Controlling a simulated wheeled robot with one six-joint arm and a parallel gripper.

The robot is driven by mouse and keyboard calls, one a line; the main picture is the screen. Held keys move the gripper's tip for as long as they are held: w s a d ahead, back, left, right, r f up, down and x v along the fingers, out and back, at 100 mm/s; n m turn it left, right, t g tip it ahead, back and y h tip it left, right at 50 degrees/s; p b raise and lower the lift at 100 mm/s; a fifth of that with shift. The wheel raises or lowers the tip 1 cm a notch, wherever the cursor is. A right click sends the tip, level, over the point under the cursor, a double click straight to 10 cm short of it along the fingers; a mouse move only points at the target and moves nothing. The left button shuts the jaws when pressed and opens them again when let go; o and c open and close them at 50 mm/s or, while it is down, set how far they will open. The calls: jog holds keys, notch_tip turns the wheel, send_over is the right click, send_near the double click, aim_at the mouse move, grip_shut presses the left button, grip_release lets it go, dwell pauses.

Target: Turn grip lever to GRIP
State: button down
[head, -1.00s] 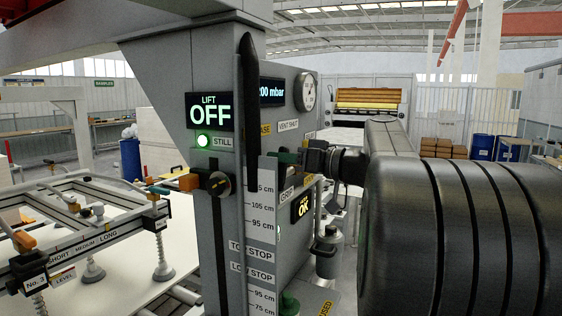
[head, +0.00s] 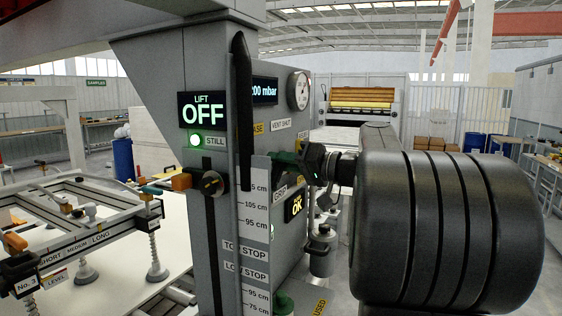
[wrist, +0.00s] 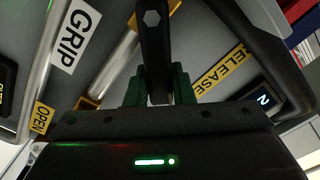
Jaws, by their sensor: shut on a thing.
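The grip lever (wrist: 154,40) is a black handle with a hex bolt at its pivot, in the upper middle of the wrist view. My gripper (wrist: 158,85) has its green fingers on both sides of the lever's lower part and is shut on it. The GRIP label (wrist: 76,42) is left of the lever and the yellow RELEASE label (wrist: 218,72) is to its right. The lever stands between them. In the head view my gripper (head: 290,160) is at the panel's side face, and the lever is hidden there behind the fingers and column edge.
The yellow OPEN label (wrist: 42,118) and a pale pipe (wrist: 108,65) lie near the lever. In the head view the LIFT display (head: 204,110) reads OFF, with a lit green STILL lamp (head: 195,140). A gauge (head: 299,90) sits above. The suction frame (head: 85,215) is at left.

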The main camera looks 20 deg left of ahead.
jog(key=c, duration=1.2)
grip_release()
jog(key=shift+c, duration=0.2)
